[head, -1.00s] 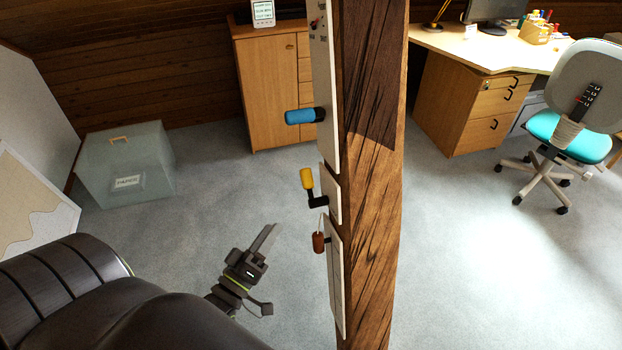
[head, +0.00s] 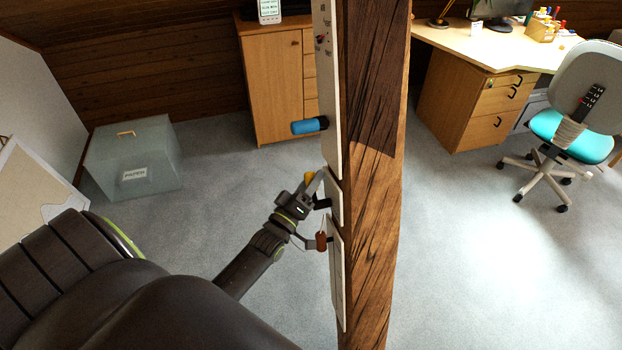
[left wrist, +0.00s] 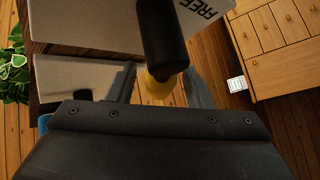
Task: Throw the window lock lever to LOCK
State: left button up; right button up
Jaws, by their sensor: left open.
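The window lock lever has a yellow grip (head: 309,176) and a black arm (head: 322,204) on a white plate on the timber post. The grip points up and is partly hidden by my left gripper (head: 320,209). That gripper is open at the lever, its fingers spread above and below the black arm. In the left wrist view, the black part (left wrist: 163,40) and yellow grip (left wrist: 158,90) show between the open fingers, with gaps at the sides. The plate there reads FREE (left wrist: 203,8). Contact cannot be told. My right gripper is not in view.
A blue handle (head: 309,126) sticks out above the lever. A brown knob (head: 321,241) on a cord hangs just below, close to the lower finger. The timber post (head: 374,200) stands right of them. Open carpet lies left, with a grey box (head: 132,155) farther back.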

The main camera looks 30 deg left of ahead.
aim_at(317, 206)
pick_arm(q)
grip_shut()
dwell(0.3)
